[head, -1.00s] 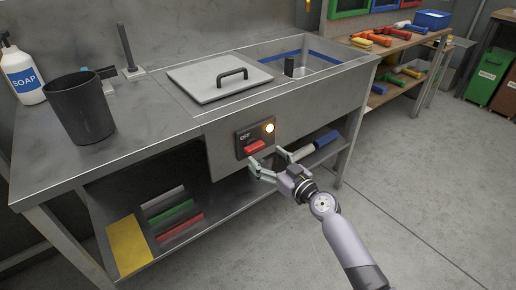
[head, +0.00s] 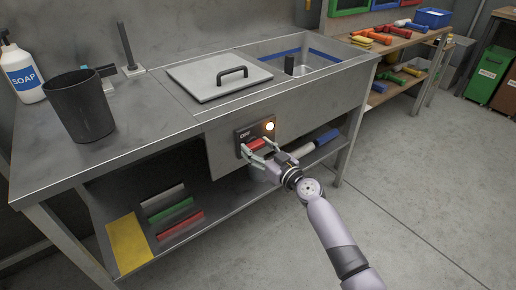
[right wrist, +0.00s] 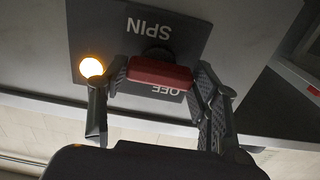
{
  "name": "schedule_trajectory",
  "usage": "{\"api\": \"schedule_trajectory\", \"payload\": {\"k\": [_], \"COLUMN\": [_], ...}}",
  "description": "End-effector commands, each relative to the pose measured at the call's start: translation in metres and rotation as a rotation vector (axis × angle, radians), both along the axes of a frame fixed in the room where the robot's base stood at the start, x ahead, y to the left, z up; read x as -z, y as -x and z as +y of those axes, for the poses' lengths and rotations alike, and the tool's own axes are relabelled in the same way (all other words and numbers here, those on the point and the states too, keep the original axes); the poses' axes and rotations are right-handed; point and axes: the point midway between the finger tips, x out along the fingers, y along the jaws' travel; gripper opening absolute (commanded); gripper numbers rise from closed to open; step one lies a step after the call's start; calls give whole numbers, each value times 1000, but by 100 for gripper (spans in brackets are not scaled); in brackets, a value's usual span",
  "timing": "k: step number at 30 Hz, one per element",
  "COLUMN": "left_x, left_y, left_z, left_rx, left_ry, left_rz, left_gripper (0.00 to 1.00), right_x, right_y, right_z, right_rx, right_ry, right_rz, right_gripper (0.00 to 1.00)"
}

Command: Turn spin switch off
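The switch panel (head: 243,132) is a dark plate on the front of the metal bench. Its lamp (head: 270,126) glows yellow-white. A red switch handle (right wrist: 160,73) sits crosswise on the panel in the right wrist view, which shows the panel upside down, with SPIN and OFF on opposite sides of the handle. My right gripper (right wrist: 160,78) has one finger at each end of the handle, and both fingers appear to touch it. In the head view, my right gripper (head: 258,146) partly covers the handle and the panel's lower part. My left gripper is not in view.
A grey lid (head: 218,82) with a black handle lies on the bench beside the sink (head: 322,62). A black bin (head: 78,106) and a soap bottle (head: 22,72) stand at the left. Colored bars lie on the lower shelf.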

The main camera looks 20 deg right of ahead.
Motion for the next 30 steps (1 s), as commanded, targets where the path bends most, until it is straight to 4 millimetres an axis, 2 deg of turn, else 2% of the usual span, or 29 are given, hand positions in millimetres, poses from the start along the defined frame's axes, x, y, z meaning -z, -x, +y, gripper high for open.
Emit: {"api": "schedule_trajectory", "payload": {"k": [2, 12, 22, 30], "left_x": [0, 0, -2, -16], "left_y": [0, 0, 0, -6], "left_z": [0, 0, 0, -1], "left_rx": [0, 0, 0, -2], "left_ry": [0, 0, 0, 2], "left_rz": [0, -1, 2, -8], "left_gripper": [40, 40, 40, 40], "right_x": [0, 0, 0, 1], "right_y": [0, 0, 0, 0], "right_z": [0, 0, 0, 0], "right_rx": [0, 0, 0, 0], "right_ry": [0, 0, -45, -211], "right_rz": [0, 0, 16, 77], "right_gripper": [50, 27, 27, 27]}}
